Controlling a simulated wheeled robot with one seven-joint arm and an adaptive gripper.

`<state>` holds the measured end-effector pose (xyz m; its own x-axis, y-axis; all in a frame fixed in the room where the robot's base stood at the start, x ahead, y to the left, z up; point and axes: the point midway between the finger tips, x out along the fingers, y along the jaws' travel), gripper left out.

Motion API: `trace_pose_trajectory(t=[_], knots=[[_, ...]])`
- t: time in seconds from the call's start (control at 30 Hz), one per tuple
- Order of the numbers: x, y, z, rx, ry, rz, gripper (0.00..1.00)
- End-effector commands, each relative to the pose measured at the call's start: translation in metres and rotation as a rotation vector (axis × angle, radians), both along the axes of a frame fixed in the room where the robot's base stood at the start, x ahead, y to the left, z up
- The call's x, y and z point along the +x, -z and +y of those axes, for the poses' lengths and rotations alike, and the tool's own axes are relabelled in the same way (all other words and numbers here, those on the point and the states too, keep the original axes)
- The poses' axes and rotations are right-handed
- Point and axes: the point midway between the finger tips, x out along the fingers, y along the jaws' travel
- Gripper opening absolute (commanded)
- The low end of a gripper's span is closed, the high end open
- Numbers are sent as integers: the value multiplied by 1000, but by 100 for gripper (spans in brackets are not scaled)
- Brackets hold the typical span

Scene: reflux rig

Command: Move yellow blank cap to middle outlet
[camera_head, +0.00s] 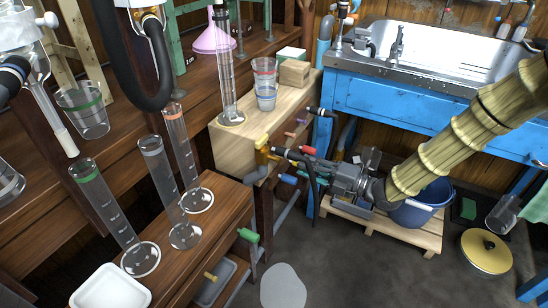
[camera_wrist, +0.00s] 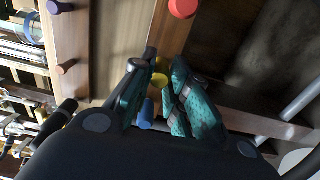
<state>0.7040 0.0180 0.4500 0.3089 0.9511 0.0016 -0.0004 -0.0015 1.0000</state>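Several coloured pegs or caps stick out around the side of the wooden bench. In the wrist view a yellow cap (camera_wrist: 160,80) lies between my gripper's (camera_wrist: 157,72) two teal-padded fingers. The fingers are apart, and I see no clear contact with it. A blue cap (camera_wrist: 147,112) shows just below it in the same gap. In the head view my gripper (camera_head: 297,163) reaches left from the end of my arm, close to a red cap (camera_head: 308,150) and a blue cap. A yellow piece (camera_head: 262,143) stands left of the fingers; I cannot tell if it is the same cap. The middle outlet is not clearly identifiable.
A purple cap (camera_wrist: 58,7) and an orange-brown peg (camera_wrist: 66,66) are on the wood at left in the wrist view. A green cap (camera_head: 247,235) juts from the lower bench. Glass cylinders (camera_head: 164,190) stand at left. A blue bucket (camera_head: 424,203) sits on a pallet.

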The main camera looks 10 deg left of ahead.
Motion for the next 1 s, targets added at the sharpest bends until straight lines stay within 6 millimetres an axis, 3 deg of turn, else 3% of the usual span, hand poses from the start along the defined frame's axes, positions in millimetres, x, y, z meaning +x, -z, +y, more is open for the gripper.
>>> trace_pose_trajectory(t=[1.0], knots=[[-7,0,-23,0,0,0,0]])
